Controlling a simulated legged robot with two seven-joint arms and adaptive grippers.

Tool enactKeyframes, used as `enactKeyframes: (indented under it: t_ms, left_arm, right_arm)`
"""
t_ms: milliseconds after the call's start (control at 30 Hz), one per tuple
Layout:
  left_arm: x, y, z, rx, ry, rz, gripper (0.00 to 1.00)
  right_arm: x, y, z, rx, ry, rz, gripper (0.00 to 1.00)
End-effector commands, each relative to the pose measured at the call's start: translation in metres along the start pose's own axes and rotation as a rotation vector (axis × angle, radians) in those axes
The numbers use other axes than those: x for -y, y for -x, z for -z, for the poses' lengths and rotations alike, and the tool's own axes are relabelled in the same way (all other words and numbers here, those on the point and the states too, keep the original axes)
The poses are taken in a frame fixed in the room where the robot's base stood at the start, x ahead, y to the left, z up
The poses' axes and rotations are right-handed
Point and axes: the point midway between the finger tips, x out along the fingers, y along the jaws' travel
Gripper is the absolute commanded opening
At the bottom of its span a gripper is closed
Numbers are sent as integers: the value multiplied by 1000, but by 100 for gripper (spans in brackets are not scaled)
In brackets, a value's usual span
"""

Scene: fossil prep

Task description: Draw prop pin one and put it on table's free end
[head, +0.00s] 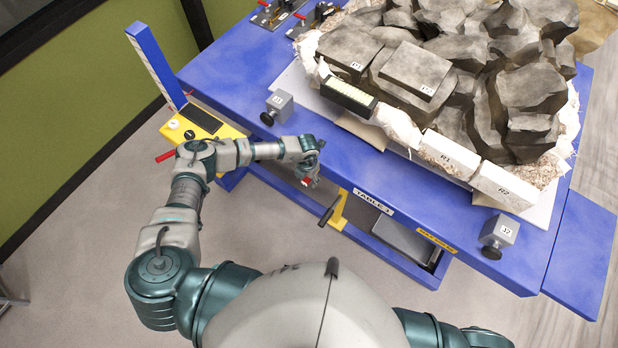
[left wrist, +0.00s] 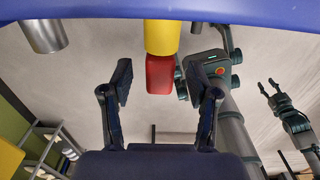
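In the left wrist view my left gripper (left wrist: 159,76) is open. A red block (left wrist: 160,74) on the end of a yellow piece (left wrist: 161,37) shows between its fingers, apart from both. It may be the prop pin's grip; no pin label is readable. My right gripper (left wrist: 269,87) shows open and empty at the right of that view, away from the table.
A rock block (head: 440,70) in a plaster jacket covers the table's middle. Grey knobbed blocks (head: 277,106) and (head: 500,235) stand near the front edge. A yellow bracket with a dark lever (head: 337,208) hangs under the edge. The right-end blue leaf (head: 582,255) is bare.

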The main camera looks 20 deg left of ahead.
Motion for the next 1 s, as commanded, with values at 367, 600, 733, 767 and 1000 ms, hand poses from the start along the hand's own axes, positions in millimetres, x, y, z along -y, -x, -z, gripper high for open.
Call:
enactKeyframes:
  t_ms: [367,600,733,767,1000]
  left_arm:
    - [0,0,0,0,0,-1,0]
    - [0,1,4,-2,-1,0,0]
    - [0,1,11,-2,-1,-1,0]
    - [0,1,12,-2,-1,-1,0]
    - [0,0,12,-1,0,0,0]
  right_arm:
    - [0,0,0,-1,0,0,40]
    - [0,5,1,-1,0,0,40]
    - [0,10,1,-1,0,0,40]
    - [0,10,1,-1,0,0,40]
    - [0,10,1,-1,0,0,40]
